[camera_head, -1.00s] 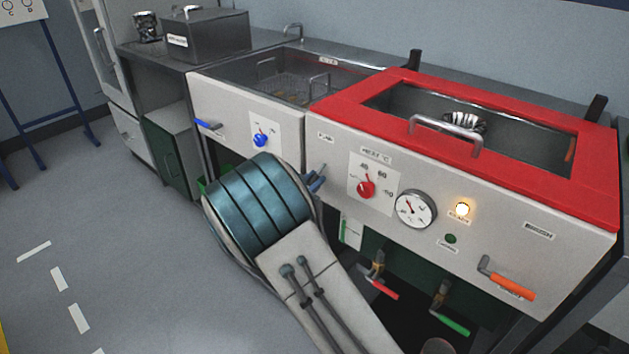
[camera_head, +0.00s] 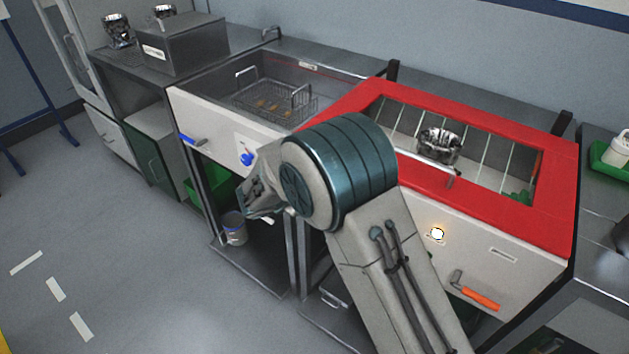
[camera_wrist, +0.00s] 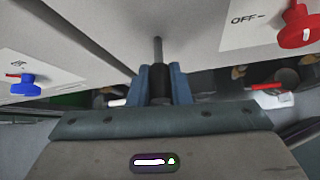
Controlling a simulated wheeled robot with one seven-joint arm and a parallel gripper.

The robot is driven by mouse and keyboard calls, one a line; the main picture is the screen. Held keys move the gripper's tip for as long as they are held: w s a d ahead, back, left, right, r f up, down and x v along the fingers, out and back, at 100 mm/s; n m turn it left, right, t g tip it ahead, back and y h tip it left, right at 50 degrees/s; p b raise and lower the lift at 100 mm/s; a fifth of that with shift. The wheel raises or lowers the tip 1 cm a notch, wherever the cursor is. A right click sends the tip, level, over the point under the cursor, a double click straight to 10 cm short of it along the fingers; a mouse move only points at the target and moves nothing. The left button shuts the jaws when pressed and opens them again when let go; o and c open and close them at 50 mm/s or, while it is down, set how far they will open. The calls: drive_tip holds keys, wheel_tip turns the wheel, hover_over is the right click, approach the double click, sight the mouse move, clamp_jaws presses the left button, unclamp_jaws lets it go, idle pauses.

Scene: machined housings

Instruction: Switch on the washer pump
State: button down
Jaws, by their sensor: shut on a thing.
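In the wrist view, my gripper (camera_wrist: 160,78) has its two blue fingers closed around the black grip of a lever (camera_wrist: 158,52). The lever's metal stem runs up from the grip, near the seam between two pale panels. A blue knob (camera_wrist: 24,84) is on the left panel and a red knob (camera_wrist: 298,27) on the right panel, beside an "OFF" mark. In the head view, my arm hides the fingers and the lever. The blue knob (camera_head: 247,158) shows left of my arm. I cannot read any pump label now.
A red-framed tank (camera_head: 546,230) holds a metal housing (camera_head: 440,145). The left sink holds a wire basket (camera_head: 275,100) and has a blue-handled valve (camera_head: 190,140). The floor at left is clear.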

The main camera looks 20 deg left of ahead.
wheel_tip(320, 180, up, 2)
drive_tip(key=g+y+p, duration=0.1)
drive_tip(key=g+p, duration=0.2)
drive_tip(key=p, duration=0.5)
drive_tip(key=shift+w+r, duration=0.1)
drive_tip(key=shift+w+d+g+y+p, duration=0.1)
drive_tip(key=shift+g+y+p, duration=0.2)
drive_tip(key=shift+g+p, duration=0.7)
drive_tip(key=shift+p, duration=0.75)
drive_tip(key=c, duration=1.3)
unclamp_jaws()
drive_tip(key=shift+c, duration=0.2)
drive_tip(key=shift+w, duration=0.1)
drive_tip(key=b+v, duration=0.1)
drive_tip(key=v, duration=1.2)
drive_tip(key=shift+s+r, duration=0.25)
drive_tip(key=shift+r, duration=0.1)
drive_tip(key=shift+d, duration=0.15)
